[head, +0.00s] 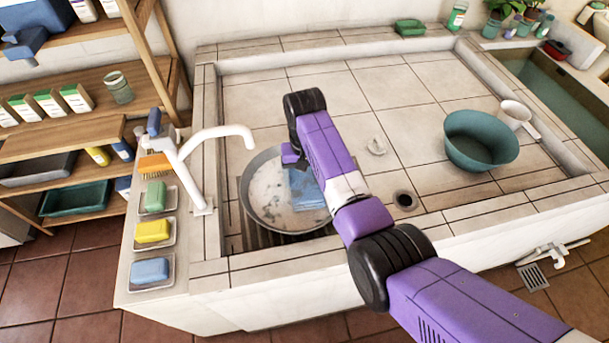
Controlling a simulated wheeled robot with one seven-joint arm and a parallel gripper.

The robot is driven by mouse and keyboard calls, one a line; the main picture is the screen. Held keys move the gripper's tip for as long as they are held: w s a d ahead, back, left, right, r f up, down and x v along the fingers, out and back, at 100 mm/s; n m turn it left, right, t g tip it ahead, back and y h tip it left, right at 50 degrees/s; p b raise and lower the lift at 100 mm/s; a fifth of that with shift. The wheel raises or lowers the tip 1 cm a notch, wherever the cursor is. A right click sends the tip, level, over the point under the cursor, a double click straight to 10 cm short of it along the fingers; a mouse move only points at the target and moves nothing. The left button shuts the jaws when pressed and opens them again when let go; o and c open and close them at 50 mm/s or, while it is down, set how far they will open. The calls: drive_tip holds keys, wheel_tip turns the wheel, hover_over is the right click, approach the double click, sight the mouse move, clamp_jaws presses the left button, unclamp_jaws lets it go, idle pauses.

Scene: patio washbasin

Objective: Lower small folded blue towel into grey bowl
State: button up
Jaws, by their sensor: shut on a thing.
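The grey bowl (251,204) is a wide round basin at the left of the tiled washbasin, near the white tap. The small folded blue towel (307,190) shows over the right part of the bowl's inside, partly hidden by my purple arm. My gripper (294,163) is over the bowl, mostly hidden behind my arm, and is shut on the towel's upper left side. I cannot tell whether the towel touches the bowl's bottom.
The white tap (205,150) stands close to the bowl's left. Soap dishes with a green (155,196), a yellow (152,231) and a blue bar (150,270) line the left ledge. A teal basin (481,140) sits to the right. The tiles behind the bowl are clear.

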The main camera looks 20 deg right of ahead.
drive_tip(key=shift+f+b, duration=1.3)
drive_tip(key=shift+f, duration=0.8)
drive_tip(key=shift+f, duration=0.1)
drive_tip(key=o, duration=1.5)
